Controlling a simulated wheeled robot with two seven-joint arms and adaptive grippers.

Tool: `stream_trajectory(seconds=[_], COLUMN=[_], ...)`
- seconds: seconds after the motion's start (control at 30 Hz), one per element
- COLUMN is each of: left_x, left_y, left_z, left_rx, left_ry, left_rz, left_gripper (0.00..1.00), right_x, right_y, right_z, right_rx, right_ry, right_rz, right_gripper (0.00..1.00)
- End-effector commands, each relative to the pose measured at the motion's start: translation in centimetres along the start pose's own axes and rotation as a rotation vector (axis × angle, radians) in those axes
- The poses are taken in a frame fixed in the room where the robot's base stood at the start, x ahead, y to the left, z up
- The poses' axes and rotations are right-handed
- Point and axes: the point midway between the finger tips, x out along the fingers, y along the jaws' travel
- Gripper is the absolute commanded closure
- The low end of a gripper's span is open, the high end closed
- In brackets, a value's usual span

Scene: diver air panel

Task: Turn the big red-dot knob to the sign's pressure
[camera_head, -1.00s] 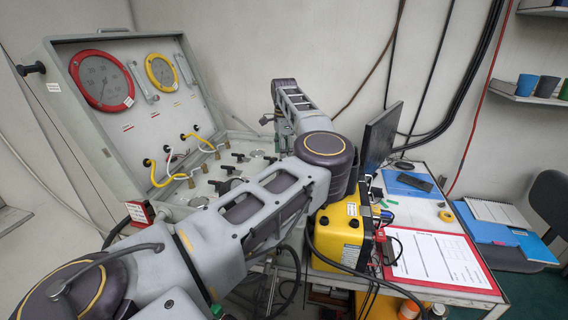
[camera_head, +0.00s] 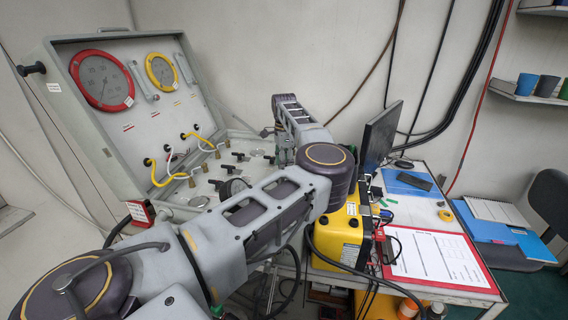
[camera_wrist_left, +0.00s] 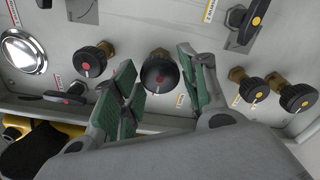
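The big black knob with a red dot (camera_wrist_left: 158,73) is on the grey panel in the left wrist view. My left gripper (camera_wrist_left: 156,84) is open, with one green-padded finger on each side of this knob. Small gaps show between pads and knob, and no grip on it is visible. In the head view my left gripper (camera_head: 284,152) is mostly hidden behind my own arm, and so is the knob. The red-rimmed gauge (camera_head: 102,80) is in the case lid; its reading is too small to tell. My right gripper is not in view.
A smaller red-dot knob (camera_wrist_left: 92,60) is left of the big one; yellow-dot knobs (camera_wrist_left: 253,90) are to the right. A yellow-rimmed gauge (camera_head: 161,71) and hoses are in the lid. A small red sign (camera_head: 140,211) stands by the case, its text unreadable. A yellow case (camera_head: 338,240) stands nearby.

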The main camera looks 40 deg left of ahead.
Motion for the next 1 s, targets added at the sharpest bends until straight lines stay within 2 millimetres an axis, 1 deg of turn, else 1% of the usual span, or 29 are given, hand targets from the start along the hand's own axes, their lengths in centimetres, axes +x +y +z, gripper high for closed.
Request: stream_trajectory(seconds=[0.03,0.17,0.2,0.47,0.63,0.87,1.0], left_x=[0.0,0.0,0.0,0.0,0.0,0.0,0.0], left_y=[0.0,0.0,0.0,0.0,0.0,-0.1,-0.1], left_z=[0.0,0.0,0.0,0.0,0.0,0.0,0.0], left_rx=[0.0,0.0,0.0,0.017,0.06,0.176,0.273], left_ry=[0.0,0.0,0.0,0.0,0.0,0.0,0.0], left_rz=[0.0,0.0,0.0,0.0,0.0,-0.001,-0.002], left_gripper=[0.68,0.84,0.87,0.87,0.87,0.87,0.87], right_x=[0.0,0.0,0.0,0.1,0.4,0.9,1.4], right_y=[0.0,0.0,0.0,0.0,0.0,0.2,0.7], right_z=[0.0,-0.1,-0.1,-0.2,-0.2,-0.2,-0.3], right_rx=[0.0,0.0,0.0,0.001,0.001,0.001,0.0], right_ry=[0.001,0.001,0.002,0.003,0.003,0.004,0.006], right_rz=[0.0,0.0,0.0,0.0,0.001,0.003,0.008], right_gripper=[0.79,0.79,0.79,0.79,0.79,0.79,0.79])
